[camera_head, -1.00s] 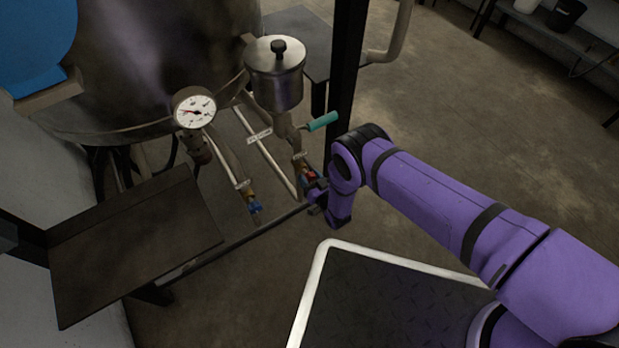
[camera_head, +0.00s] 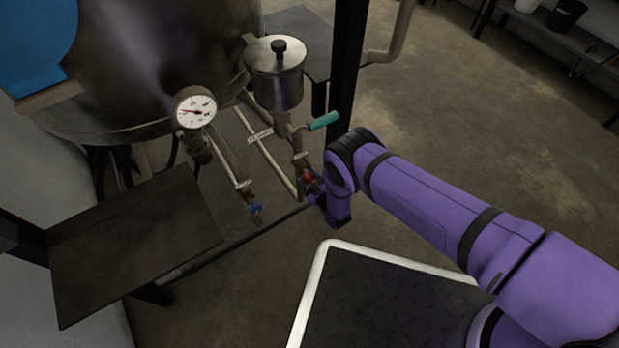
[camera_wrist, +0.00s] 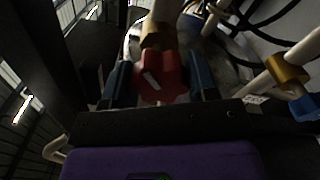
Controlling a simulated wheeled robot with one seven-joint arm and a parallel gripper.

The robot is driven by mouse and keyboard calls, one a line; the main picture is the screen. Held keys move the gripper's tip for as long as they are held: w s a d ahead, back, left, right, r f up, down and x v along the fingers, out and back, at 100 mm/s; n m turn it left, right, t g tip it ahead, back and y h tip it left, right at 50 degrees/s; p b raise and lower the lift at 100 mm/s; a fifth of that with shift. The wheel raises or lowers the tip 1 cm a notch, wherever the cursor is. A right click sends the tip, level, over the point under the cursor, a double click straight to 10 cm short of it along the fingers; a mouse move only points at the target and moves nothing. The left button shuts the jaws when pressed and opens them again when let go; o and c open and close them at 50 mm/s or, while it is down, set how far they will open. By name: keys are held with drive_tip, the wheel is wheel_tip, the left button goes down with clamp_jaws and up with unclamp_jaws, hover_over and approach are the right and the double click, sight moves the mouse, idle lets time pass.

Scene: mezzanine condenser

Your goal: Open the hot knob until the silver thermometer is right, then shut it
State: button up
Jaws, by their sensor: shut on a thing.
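The red hot knob (camera_wrist: 161,78) sits on a brass valve between the two fingers of my gripper (camera_wrist: 161,84) in the wrist view. My gripper is shut on it. In the head view the knob (camera_head: 308,177) shows as a small red spot beside my gripper (camera_head: 313,188). The silver thermometer (camera_head: 195,107) is a round white dial in a silver rim on a pipe at the left. Its red needle points to the left; the scale figures are too small to read.
A blue knob (camera_head: 256,208) is on the pipe left of the red one; it also shows in the wrist view (camera_wrist: 304,106). A teal-handled lever (camera_head: 323,121) sits above the red knob, under a silver pot (camera_head: 275,75). A black post (camera_head: 346,70) stands close behind my wrist.

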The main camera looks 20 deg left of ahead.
drive_tip(key=n, duration=0.6)
drive_tip(key=shift+s+f+n, duration=0.1)
drive_tip(key=shift+n, duration=0.2)
drive_tip(key=n, duration=0.6)
drive_tip(key=shift+n, duration=0.3)
drive_tip(key=o, duration=0.9)
drive_tip(key=v, duration=1)
drive_tip(key=shift+s+d, duration=0.25)
drive_tip(key=shift+s, duration=0.05)
